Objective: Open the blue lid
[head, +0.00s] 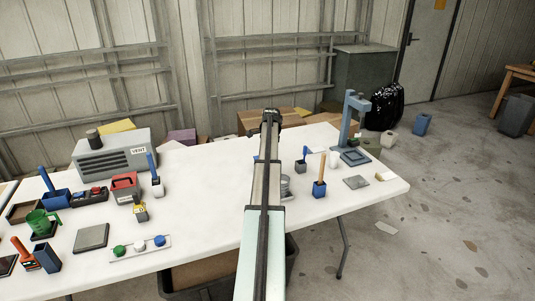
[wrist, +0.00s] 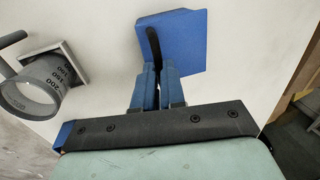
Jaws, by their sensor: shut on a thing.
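A blue square piece (wrist: 185,35), which looks like the blue lid, lies at the top middle of the wrist view. A black handle (wrist: 153,42) stands up at its left side. My gripper (wrist: 158,68) has its two blue-grey fingers shut on the lower end of this handle. Whether the lid is raised or tilted from what is under it cannot be told. In the head view my own arm hides the gripper and nearly all of the lid; only a small blue bit shows left of the arm.
A grey measuring cup (wrist: 35,85) with printed numbers stands close left of my gripper. A grey vent box (head: 112,155) and several tools crowd the left.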

